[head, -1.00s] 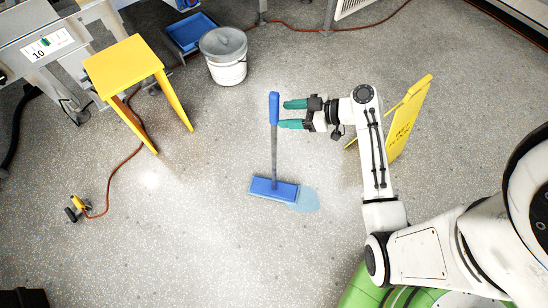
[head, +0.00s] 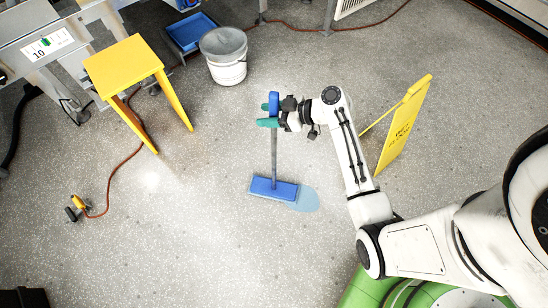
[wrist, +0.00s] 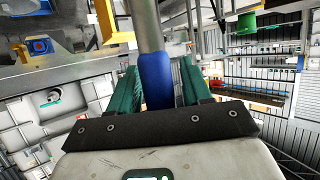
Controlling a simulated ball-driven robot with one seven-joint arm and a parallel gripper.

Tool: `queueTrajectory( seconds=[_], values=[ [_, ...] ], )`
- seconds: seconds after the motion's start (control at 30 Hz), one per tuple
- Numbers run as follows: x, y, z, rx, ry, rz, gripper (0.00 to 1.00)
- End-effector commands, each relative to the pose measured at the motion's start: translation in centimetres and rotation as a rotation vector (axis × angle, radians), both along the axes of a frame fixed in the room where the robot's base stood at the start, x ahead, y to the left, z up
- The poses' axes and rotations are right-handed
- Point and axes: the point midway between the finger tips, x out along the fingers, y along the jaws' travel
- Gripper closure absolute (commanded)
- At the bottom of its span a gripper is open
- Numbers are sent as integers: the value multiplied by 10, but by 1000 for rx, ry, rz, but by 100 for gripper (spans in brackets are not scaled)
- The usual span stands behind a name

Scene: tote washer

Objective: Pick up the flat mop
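The flat mop has a blue grip (head: 273,98), a grey pole and a flat blue head (head: 272,188). The head rests on the floor beside a pale blue wet patch, and the pole rises from it. My gripper (head: 267,115) is at the blue grip, with its teal fingers on either side. In the wrist view the blue grip (wrist: 156,80) lies between the two fingers, with narrow gaps beside it. The fingers look open around the grip, not pressed on it. Part of the grip is hidden by my gripper.
A yellow wet-floor sign (head: 404,125) stands right of my arm. A grey-lidded white bucket (head: 226,70), a blue tray (head: 190,32) and a yellow stool (head: 124,66) stand at upper left. An orange cord (head: 113,180) runs along the left floor. The floor around the mop is clear.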

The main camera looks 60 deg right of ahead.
Motion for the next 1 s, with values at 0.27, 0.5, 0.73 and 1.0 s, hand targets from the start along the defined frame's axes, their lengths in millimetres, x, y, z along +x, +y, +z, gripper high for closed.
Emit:
queueTrajectory(
  seconds=[0.27, 0.5, 0.73, 1.0],
  values=[
    [0, 0, 0, 0, 0, 0, 79],
    [0, 0, 0, 0, 0, 0, 100],
    [0, 0, 0, 0, 0, 0, 100],
    [0, 0, 0, 0, 0, 0, 100]
  ],
)
